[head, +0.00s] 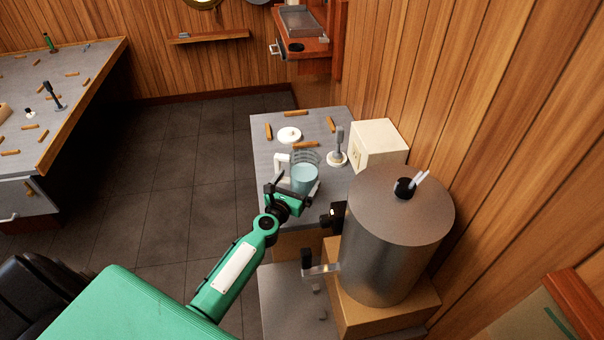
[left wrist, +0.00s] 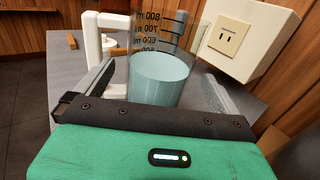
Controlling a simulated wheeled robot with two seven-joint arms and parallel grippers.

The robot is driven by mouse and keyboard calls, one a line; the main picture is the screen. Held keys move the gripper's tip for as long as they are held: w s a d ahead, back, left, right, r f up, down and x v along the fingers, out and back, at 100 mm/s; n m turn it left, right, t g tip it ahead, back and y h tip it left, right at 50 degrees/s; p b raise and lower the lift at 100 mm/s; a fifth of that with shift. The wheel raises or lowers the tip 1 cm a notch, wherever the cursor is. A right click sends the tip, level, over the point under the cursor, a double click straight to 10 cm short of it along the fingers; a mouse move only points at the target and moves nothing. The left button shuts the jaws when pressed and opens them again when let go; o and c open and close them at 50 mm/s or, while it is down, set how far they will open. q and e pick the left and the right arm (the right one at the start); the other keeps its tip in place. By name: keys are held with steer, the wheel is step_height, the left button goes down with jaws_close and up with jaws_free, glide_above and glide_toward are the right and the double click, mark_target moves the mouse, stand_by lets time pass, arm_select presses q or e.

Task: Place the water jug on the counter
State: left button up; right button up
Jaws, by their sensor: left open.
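The water jug (head: 304,180) is a clear vessel with pale blue water and a white handle on its left side. It stands upright on the grey counter (head: 262,150). My left gripper (head: 294,193) is open at the near side of the jug. In the left wrist view the jug (left wrist: 158,80) sits between the spread fingers of the left gripper (left wrist: 158,92), with visible space at the right finger. Whether the left finger touches it I cannot tell. Its lower part is hidden behind my gripper. My right gripper is not in view.
A large metal urn (head: 392,240) stands close on the right, with a tap (head: 320,269). A white box with a socket (head: 378,145), a grey-handled object (head: 338,150), a white lid-like disc (head: 289,135) and several brown sticks are around the jug. Open floor (head: 170,170) lies left.

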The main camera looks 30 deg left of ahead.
arm_select(q)
steer(key=s, duration=0.7)
steer(key=shift+s+d, duration=0.1)
steer(key=shift+s, duration=0.15)
